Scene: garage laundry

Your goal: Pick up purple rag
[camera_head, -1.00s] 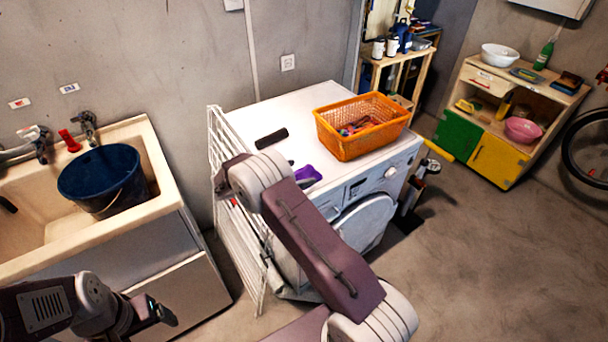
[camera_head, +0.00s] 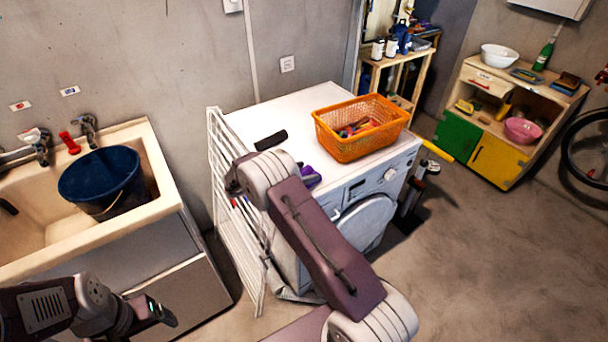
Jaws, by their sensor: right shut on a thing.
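The purple rag (camera_head: 313,181) is on the white washing machine top, just left of the orange basket. Only a small part of it shows; my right arm covers the rest. My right gripper (camera_head: 304,171) is at the rag, mostly hidden behind my own wrist, and is shut on it. I cannot tell whether the rag is lifted off the top. My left gripper (camera_head: 160,312) is low at the left, in front of the sink cabinet, away from the rag. Its jaw opening is not clear.
The orange basket (camera_head: 340,146) with colourful items stands right of the rag. A dark object (camera_head: 270,140) lies behind it. A white drying rack (camera_head: 236,235) leans along the machine's left side. A blue bucket (camera_head: 100,180) sits in the sink.

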